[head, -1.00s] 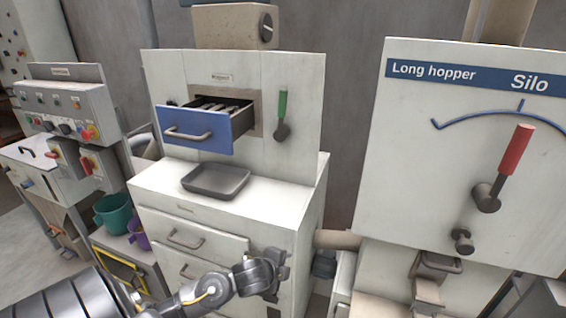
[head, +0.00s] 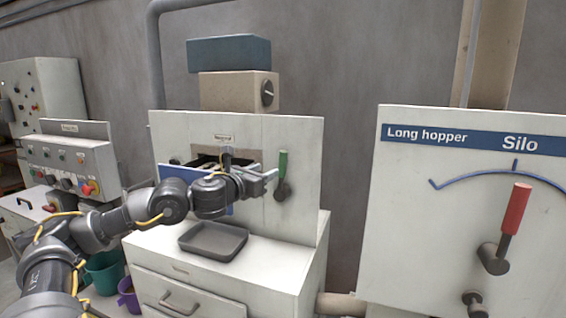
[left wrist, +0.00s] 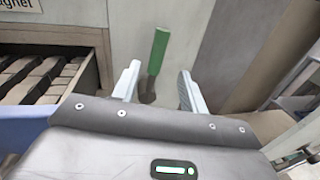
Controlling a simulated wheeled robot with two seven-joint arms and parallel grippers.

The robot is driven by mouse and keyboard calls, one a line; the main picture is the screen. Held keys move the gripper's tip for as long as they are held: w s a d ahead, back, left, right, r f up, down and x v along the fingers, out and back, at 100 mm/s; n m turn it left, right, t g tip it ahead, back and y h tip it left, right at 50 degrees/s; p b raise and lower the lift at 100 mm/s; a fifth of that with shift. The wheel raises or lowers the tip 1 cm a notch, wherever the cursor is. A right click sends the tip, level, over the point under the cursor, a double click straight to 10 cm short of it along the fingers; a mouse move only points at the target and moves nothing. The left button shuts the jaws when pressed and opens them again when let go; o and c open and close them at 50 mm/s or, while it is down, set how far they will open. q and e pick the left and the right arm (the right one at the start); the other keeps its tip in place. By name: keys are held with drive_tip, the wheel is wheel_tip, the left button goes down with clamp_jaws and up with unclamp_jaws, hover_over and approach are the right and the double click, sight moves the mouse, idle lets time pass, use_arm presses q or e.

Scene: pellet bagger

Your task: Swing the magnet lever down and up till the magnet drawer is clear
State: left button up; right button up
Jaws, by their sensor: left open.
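The magnet lever (head: 283,164) has a green handle and a dark pivot. It points up on the pale panel, right of the magnet drawer. My left gripper (head: 267,180) is open just in front of it. In the left wrist view the green lever (left wrist: 158,50) shows beyond and between the spread fingers, which are not closed on it. The magnet drawer (head: 171,171) stands out of the panel. Its blue front is mostly hidden behind my left arm in the head view. In the left wrist view its grey bars (left wrist: 45,80) show at the left. My right gripper is not in view.
A grey tray (head: 213,241) sits on the white cabinet top below the drawer. The silo panel (head: 410,200) with a red lever (head: 516,208) stands at the right. A control box (head: 70,155) and a teal bucket (head: 104,272) are at the left.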

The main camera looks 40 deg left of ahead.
sight(281, 161)
use_arm(q)
drive_tip(key=w+p, duration=0.1)
drive_tip(key=w, duration=0.2)
drive_tip(key=w+a+p, duration=0.1)
drive_tip(key=w, duration=0.2)
drive_tip(key=w+p, duration=0.2)
drive_tip(key=w, duration=0.1)
drive_tip(key=shift+w+a+r, duration=0.15)
drive_tip(key=shift+a+r, duration=0.1)
drive_tip(key=shift+w+a+f, duration=0.1)
drive_tip(key=shift+w+f, duration=0.05)
drive_tip(key=shift+w, duration=0.65)
clamp_jaws()
